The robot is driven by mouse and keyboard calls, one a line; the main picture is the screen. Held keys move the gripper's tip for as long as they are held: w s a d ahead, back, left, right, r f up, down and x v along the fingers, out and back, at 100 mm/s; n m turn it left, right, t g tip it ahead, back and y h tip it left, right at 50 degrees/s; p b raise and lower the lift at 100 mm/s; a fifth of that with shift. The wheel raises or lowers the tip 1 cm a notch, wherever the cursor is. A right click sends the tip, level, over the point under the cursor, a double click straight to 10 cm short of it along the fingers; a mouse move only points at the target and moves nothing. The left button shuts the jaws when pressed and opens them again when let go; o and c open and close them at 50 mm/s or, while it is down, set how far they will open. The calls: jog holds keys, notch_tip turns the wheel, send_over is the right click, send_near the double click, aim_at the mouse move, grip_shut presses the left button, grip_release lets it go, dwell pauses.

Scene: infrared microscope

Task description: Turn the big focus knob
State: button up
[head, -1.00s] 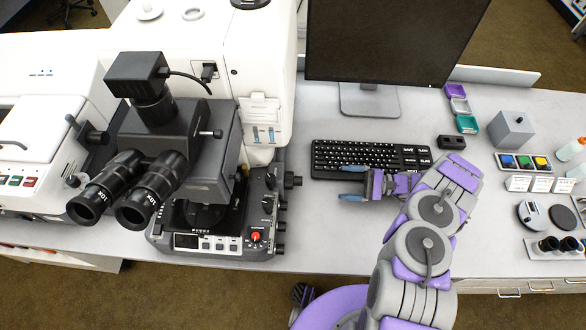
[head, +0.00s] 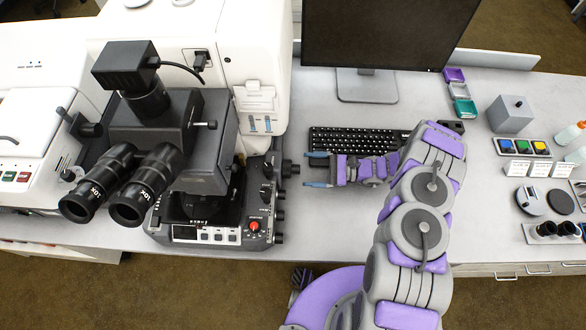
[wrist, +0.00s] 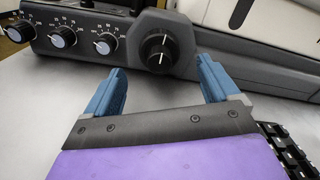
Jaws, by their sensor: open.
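The big focus knob (head: 289,169) is a black round knob on the right side of the microscope base (head: 208,238). In the wrist view the big focus knob (wrist: 159,51) faces me, ridged, with a white mark. My gripper (head: 309,170) is open and empty, just right of the knob in the head view. In the wrist view my gripper (wrist: 161,75) has its two blue fingers spread, with the knob between and beyond their tips. The fingers look apart from the knob; the exact gap is hard to tell.
Several smaller dials (wrist: 62,37) sit left of the big knob in the wrist view. The keyboard (head: 345,138) lies beside and behind my gripper, below the monitor (head: 385,32). Bare table (head: 330,225) lies in front of my gripper.

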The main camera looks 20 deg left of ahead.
aim_at(293, 169)
jog(key=x, duration=0.6)
jog(key=shift+s+a+b, duration=0.1)
jog(key=shift+b, duration=0.3)
jog(key=c, duration=1.1)
jog(key=shift+o, duration=0.2)
jog(key=shift+m, duration=0.6)
jog(key=o, duration=1.1)
jog(key=shift+c, duration=0.2)
